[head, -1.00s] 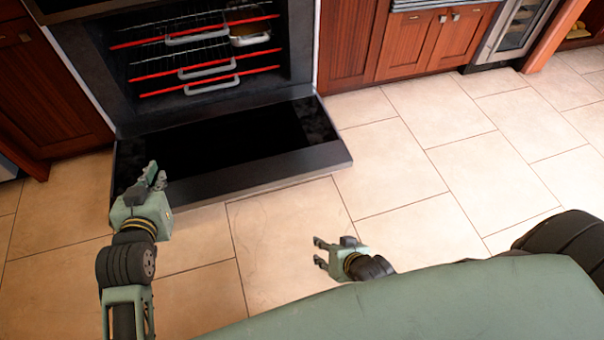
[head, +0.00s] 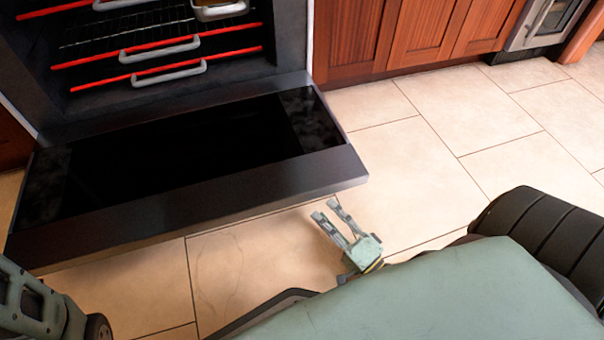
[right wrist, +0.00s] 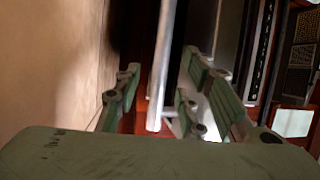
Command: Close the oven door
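The oven door (head: 170,155) is folded down flat and wide open, its dark glass facing up and its grey front edge (head: 250,190) towards me. My right gripper (head: 325,210) is close to the front edge near its right corner, fingers apart and pointing towards it. In the right wrist view, the fingers (right wrist: 160,95) are spread with a pale bar (right wrist: 162,65) showing between them; I cannot tell whether they touch it. My left gripper is out of view; only part of my left arm shows at lower left.
The oven cavity (head: 100,80) holds racks with red rails and grey handles, and a metal pan (head: 220,10) on a rack. Wooden cabinets (head: 425,35) stand to the right. The tiled floor (head: 430,130) right of the door is clear.

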